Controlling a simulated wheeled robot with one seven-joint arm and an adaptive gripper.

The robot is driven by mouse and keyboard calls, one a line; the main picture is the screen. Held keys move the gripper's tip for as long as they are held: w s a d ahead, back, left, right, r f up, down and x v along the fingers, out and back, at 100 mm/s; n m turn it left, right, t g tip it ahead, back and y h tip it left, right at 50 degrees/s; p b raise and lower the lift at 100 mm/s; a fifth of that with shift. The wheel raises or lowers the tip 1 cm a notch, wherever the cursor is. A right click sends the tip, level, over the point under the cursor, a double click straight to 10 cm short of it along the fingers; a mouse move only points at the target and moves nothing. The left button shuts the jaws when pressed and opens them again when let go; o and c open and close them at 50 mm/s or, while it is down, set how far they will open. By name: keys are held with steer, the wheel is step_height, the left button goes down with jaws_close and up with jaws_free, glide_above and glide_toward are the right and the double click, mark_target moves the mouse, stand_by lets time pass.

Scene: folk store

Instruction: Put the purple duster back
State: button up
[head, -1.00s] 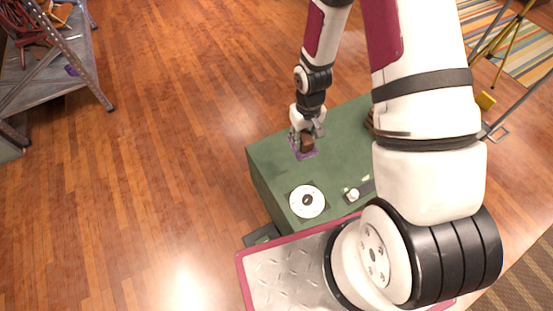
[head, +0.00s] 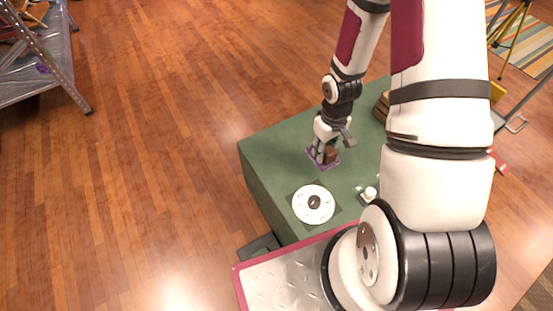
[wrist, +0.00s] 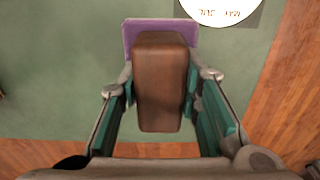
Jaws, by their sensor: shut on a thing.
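The purple duster has a brown block-shaped handle (wrist: 160,80) above a flat purple base (wrist: 135,38). In the head view the purple base (head: 313,154) shows over the green table top, near its left side. My gripper (head: 327,157) is shut on the brown handle, with one finger on each side in the wrist view (wrist: 160,105). The fingers and handle hide part of the base. I cannot tell whether the base touches the table or is slightly above it.
The green table (head: 275,150) also bears a white disc on a dark square (head: 313,204), a small white-topped item (head: 370,193) and a stacked brown thing (head: 381,108). A metal shelf (head: 45,80) stands at the far left, with a small purple item (head: 43,68) on it. Wooden floor between is clear.

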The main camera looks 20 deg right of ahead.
steer(key=shift+s+d+f+b, duration=0.1)
steer(key=shift+d+f+b, duration=0.1)
steer(key=shift+f+b, duration=0.3)
steer(key=shift+s+d+f+b, duration=0.15)
steer(key=shift+f+b, duration=0.15)
steer(key=shift+f, duration=0.25)
steer(key=shift+w+a+f, duration=0.1)
steer(key=shift+w+a, duration=0.05)
steer(key=shift+w, duration=0.1)
steer(key=w+a+b, duration=0.1)
steer(key=w+a, duration=0.2)
steer(key=w+a+b, duration=0.1)
steer(key=w+a, duration=0.2)
steer(key=a, duration=0.1)
steer(key=w+a+f+b, duration=0.1)
steer(key=w+a+b, duration=0.1)
steer(key=w+a, duration=0.1)
steer(key=shift+w+a+f, duration=0.1)
steer(key=shift+w+a, duration=0.05)
steer(key=shift+w, duration=0.3)
steer(key=shift+w+a+f+b, duration=0.15)
steer(key=shift+f+b, duration=0.2)
steer(key=shift+f, duration=0.25)
steer(key=shift+w+a+f+b, duration=0.15)
steer(key=shift+f+b, duration=0.25)
steer(key=shift+f, duration=0.2)
steer(key=shift+w+a+f+b, duration=0.15)
steer(key=shift+f+b, duration=0.2)
steer(key=shift+f, duration=0.25)
steer(key=shift+s, duration=0.1)
